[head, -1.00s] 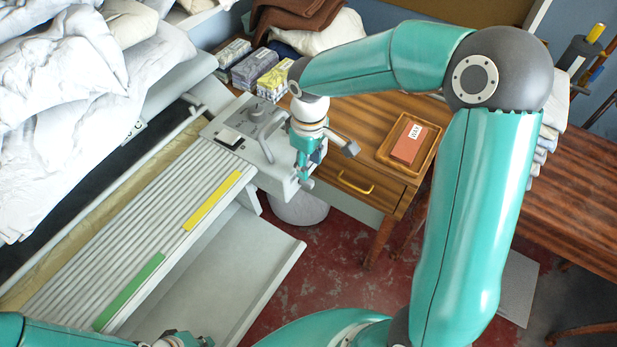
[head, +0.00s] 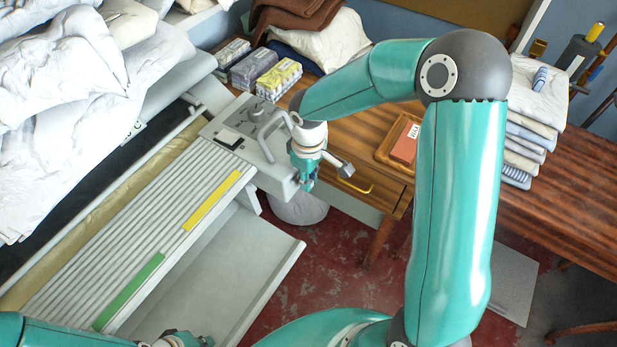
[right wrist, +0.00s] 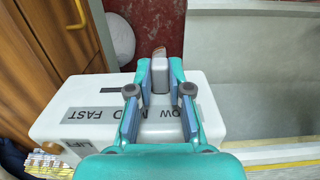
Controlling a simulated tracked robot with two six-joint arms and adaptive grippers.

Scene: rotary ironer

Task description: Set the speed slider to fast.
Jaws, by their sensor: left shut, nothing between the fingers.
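The white control box of the ironer (head: 262,150) stands at the end of the slatted feed table. In the right wrist view the box (right wrist: 60,100) carries a FAST label (right wrist: 95,113), with partly covered lettering to its right. A grey slider knob (right wrist: 158,75) stands between my right fingertips. Whether the fingers press on it I cannot tell. My right gripper (right wrist: 160,72) also shows at the box's front edge in the head view (head: 308,182). My left gripper (head: 187,341) is at the bottom edge, shut and empty, partly cut off.
A wooden cabinet (head: 350,145) with a yellow handle stands right of the box, bearing a tray (head: 384,152) with a red-brown block. White linen (head: 60,90) lies behind the feed table. A grey tray (head: 240,255) runs below it. Red floor is open in front.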

